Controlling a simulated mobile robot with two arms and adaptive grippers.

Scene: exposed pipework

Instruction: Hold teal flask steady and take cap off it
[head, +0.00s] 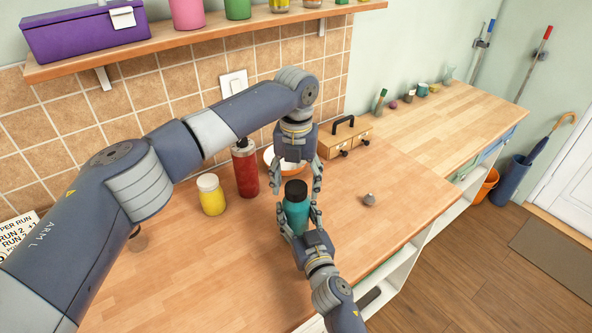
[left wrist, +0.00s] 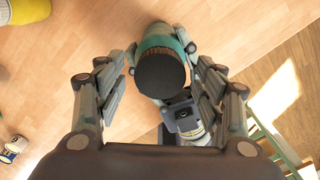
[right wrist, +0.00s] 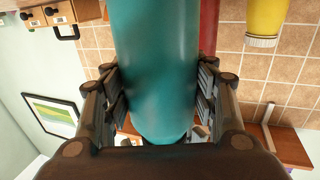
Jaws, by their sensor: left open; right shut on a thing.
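The teal flask (head: 296,214) stands upright on the wooden counter with its black cap (head: 296,189) on top. My right gripper (head: 299,232) is shut on the flask's body from the front; in the right wrist view the teal body (right wrist: 155,70) fills the space between its fingers (right wrist: 158,92). My left gripper (head: 297,190) points down above the flask, open, with its fingers on either side of the cap. In the left wrist view the cap (left wrist: 160,73) lies between the open fingers (left wrist: 163,85), with gaps on both sides.
A red bottle (head: 245,170) and a yellow jar (head: 211,195) stand left of the flask. An orange-rimmed bowl (head: 271,160) and a small wooden drawer box (head: 343,140) are behind. A small grey object (head: 369,199) lies to the right, with clear counter around it.

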